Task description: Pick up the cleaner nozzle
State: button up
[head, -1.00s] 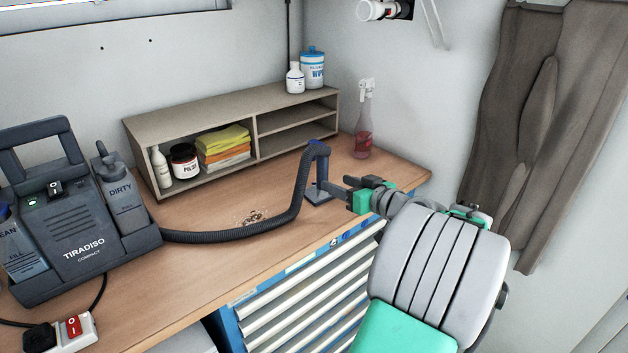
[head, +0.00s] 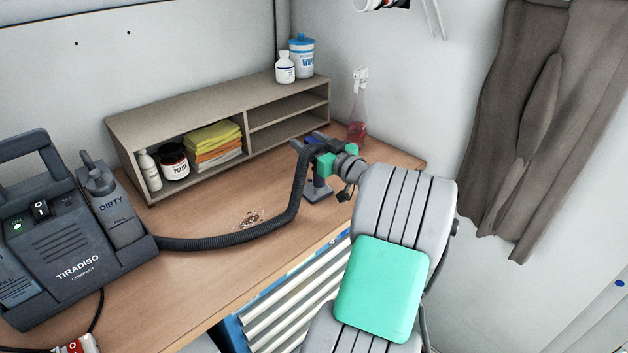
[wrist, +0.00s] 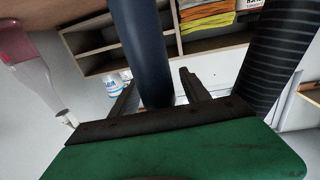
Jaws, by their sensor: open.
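The cleaner nozzle (head: 299,146) is the dark end piece at the top of the ribbed hose (head: 297,190), held up by a small stand with a flat foot (head: 318,193) on the workbench. My gripper (head: 314,149) is at the height of the nozzle and partly covers it. In the wrist view, a smooth dark blue tube (wrist: 143,45) runs between my two open fingers (wrist: 160,92), with space showing on the right side. I cannot tell whether it is the nozzle or the stand's post. The ribbed hose (wrist: 278,55) passes to the right of the fingers.
The hose leads to the cleaner machine (head: 70,240) at left. A wooden shelf (head: 246,130) with cloths and bottles stands behind. A pink spray bottle (head: 357,130) is close behind my gripper. Some dirt (head: 249,219) lies on the workbench (head: 195,275).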

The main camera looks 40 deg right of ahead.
grip_shut()
dwell(0.6)
